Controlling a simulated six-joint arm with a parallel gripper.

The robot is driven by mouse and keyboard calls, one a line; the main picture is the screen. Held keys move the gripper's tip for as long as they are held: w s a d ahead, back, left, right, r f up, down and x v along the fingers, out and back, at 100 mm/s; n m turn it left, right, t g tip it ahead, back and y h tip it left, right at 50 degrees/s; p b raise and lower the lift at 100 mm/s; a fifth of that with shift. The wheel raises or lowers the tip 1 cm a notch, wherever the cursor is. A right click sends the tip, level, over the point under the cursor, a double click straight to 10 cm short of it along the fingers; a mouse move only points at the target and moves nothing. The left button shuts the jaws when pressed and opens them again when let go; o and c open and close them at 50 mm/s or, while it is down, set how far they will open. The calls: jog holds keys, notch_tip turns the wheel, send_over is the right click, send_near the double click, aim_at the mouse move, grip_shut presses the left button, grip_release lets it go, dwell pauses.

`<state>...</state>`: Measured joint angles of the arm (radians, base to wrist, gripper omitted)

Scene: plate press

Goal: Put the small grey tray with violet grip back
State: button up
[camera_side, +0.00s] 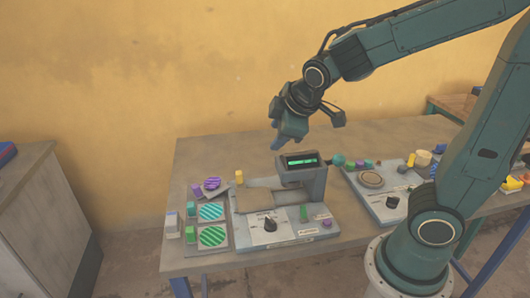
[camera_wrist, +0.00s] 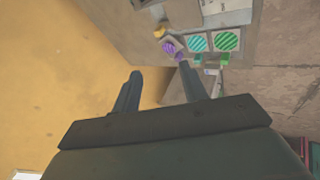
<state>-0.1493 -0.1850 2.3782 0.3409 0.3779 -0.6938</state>
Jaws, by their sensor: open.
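The small grey tray (camera_side: 221,191) lies at the back left of the table, turned at an angle to the two trays in front of it. It bears a violet-striped disc (camera_side: 211,184) and has a violet grip (camera_side: 196,190) at its left side. In the wrist view its violet-striped disc (camera_wrist: 168,47) and violet grip (camera_wrist: 180,57) show beyond my fingertips. My gripper (camera_side: 276,145) is open and empty, high above the table, to the right of the tray and behind the press (camera_side: 302,172). Its fingers (camera_wrist: 160,71) touch nothing.
Two grey trays with teal-striped (camera_side: 211,211) and green-striped (camera_side: 213,236) discs lie in front of the small tray. A yellow peg (camera_side: 239,177) stands close to its right. A second panel (camera_side: 385,205) with a round pad and knob is right of the press. A cabinet (camera_side: 38,220) stands at left.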

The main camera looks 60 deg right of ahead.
jog(key=s+a+r+m+y, duration=0.1)
jog(key=s+r+m, duration=0.1)
jog(key=s, duration=0.6)
jog(key=s+a+r+m+g+y, duration=0.1)
jog(key=s+a+m+y, duration=0.1)
jog(key=s+m, duration=0.3)
jog(key=s, duration=0.3)
jog(key=shift+a+r, duration=0.15)
jog(key=shift+r, duration=0.2)
dwell(0.3)
